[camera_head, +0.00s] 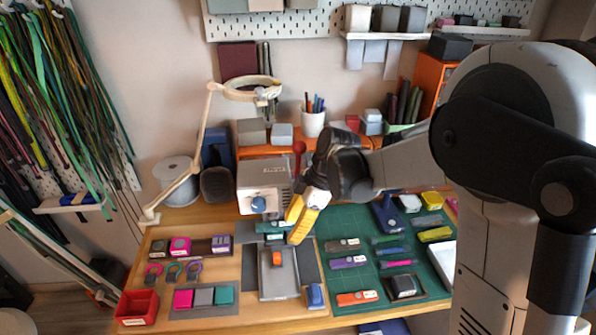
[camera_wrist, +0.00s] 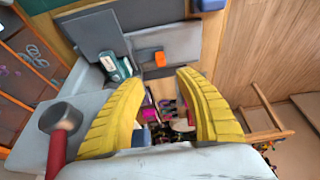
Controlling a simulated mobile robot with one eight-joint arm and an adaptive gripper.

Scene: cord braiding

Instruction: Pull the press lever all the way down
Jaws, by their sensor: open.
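The press (camera_head: 263,178) is a pale grey box with a blue knob on its front, standing at the back of the workbench. Its lever (camera_head: 299,149) shows a dark red end standing up at the press's right side. In the wrist view, a red rod with a grey round end (camera_wrist: 62,118), apparently this lever, is at the lower left, outside my left finger. My gripper (camera_head: 298,222) has yellow fingers pointing down, just right of and in front of the press. In the wrist view, its fingers (camera_wrist: 160,82) are apart with nothing between them. Contact with the lever cannot be told.
An orange block (camera_head: 277,259) lies on the grey plate in front of the press. A green mat (camera_head: 345,225) with several tagged pieces lies to the right. A magnifier lamp (camera_head: 207,110) and a spool (camera_head: 176,180) stand left. A red bin (camera_head: 137,307) is at front left.

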